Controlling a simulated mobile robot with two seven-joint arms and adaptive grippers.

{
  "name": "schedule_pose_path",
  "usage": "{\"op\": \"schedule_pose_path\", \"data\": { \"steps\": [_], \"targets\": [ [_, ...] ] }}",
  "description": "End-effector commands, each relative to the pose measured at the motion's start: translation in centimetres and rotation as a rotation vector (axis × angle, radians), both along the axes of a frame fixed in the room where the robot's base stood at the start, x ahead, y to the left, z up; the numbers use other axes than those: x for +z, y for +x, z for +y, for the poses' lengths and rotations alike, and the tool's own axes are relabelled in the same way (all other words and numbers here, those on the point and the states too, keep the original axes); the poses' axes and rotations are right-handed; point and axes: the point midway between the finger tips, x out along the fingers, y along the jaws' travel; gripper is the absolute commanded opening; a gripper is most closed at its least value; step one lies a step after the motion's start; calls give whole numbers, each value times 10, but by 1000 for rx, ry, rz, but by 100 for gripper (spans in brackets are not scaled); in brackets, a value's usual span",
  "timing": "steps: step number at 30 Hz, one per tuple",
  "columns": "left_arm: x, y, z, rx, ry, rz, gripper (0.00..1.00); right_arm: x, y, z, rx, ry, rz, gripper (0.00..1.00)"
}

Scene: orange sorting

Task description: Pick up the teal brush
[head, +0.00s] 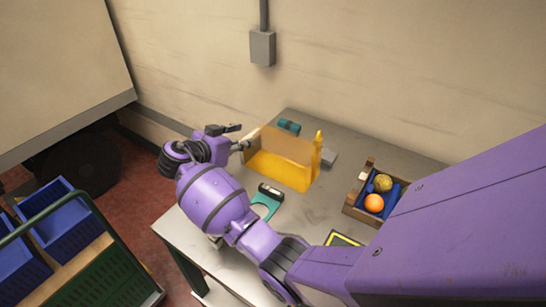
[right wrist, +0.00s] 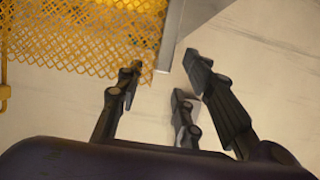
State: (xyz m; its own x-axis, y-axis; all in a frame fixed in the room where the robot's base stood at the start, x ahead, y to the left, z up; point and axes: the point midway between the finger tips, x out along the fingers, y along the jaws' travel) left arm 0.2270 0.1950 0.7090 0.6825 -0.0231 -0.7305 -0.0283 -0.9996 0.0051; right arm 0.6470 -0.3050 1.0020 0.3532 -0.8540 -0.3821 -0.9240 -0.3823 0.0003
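A small teal object (head: 289,126) lies on the grey table behind the yellow mesh bin, partly hidden by it; it may be the brush. A second teal object with a dark and white top (head: 268,198) lies in front of the bin; I cannot tell its kind. My right gripper (head: 246,134) is at the table's left side, beside the bin's left end and apart from both teal objects. In the right wrist view its fingers (right wrist: 158,88) are spread with nothing between them. Neither teal object shows there. My left gripper is not in view.
The yellow mesh bin (head: 278,168) stands mid-table, close to my right gripper; its mesh (right wrist: 85,35) fills the wrist view's upper left. A wooden crate (head: 352,209) with an orange and another round fruit stands right. Blue crates (head: 70,233) sit on a cart at left.

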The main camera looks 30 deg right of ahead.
Motion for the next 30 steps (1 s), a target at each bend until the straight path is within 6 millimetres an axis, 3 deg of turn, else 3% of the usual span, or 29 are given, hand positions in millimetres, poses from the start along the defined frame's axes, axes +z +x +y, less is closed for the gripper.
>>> {"op": "schedule_pose_path", "data": {
  "steps": [9, 19, 27, 30],
  "targets": [
    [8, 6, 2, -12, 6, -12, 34, -18, 16, -37, -1, -1, -2, 34],
    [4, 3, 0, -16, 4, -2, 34, -24, 18, -44, 1, 0, 0, 34],
    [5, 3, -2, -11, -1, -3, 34, -24, 18, -44, 1, 1, 0, 0],
    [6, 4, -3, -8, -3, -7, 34, -24, 18, -44, 1, 0, 0, 0]
  ]
}}
